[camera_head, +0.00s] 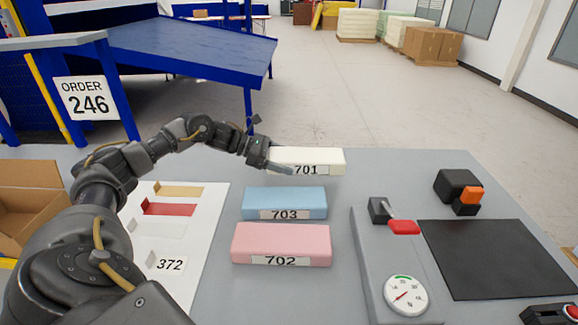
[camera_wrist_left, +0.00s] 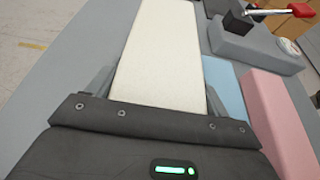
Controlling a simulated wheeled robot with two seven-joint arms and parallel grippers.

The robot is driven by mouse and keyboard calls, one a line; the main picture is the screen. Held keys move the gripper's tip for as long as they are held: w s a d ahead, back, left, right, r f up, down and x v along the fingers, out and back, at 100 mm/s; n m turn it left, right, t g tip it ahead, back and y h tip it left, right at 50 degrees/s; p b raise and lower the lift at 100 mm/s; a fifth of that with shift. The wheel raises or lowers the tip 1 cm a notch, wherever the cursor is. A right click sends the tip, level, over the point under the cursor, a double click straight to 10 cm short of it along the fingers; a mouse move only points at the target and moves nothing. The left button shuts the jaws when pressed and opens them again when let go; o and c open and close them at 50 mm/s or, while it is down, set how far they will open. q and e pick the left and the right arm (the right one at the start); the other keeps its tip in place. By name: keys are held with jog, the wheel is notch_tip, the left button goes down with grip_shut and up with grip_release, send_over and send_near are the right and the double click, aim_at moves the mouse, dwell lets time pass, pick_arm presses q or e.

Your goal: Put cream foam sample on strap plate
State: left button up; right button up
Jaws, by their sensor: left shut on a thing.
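The cream foam sample (camera_head: 322,160), a long block labelled 701, is at the far side of the grey table. My left gripper (camera_head: 281,166) is shut on its left end. In the left wrist view the cream foam sample (camera_wrist_left: 163,45) runs out between the two fingers (camera_wrist_left: 158,88). I cannot tell whether it rests on the table or is slightly raised. A flat dark plate (camera_head: 500,260) lies bare at the right; I cannot tell if it is the strap plate. My right gripper is not in view.
A blue block (camera_head: 285,200) labelled 703 and a pink block (camera_head: 281,240) labelled 702 lie nearer. A grey fixture (camera_head: 377,262) with a red-handled lever (camera_head: 403,227) and dial (camera_head: 405,295) stands to their right. A black-orange device (camera_head: 459,188) sits behind the dark plate.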

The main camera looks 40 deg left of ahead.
aim_at(288, 179)
pick_arm(q)
jog(key=shift+w+f, duration=0.85)
jog(key=shift+f, duration=0.15)
jog(key=shift+f, duration=0.1)
jog(key=shift+w+f+b, duration=0.15)
jog(key=shift+f+b, duration=0.1)
jog(key=shift+f, duration=0.65)
jog(key=shift+w+f+b, duration=0.1)
jog(key=shift+f+b, duration=0.1)
jog(key=shift+f, duration=0.65)
jog(key=shift+f, duration=0.1)
jog(key=o, duration=0.9)
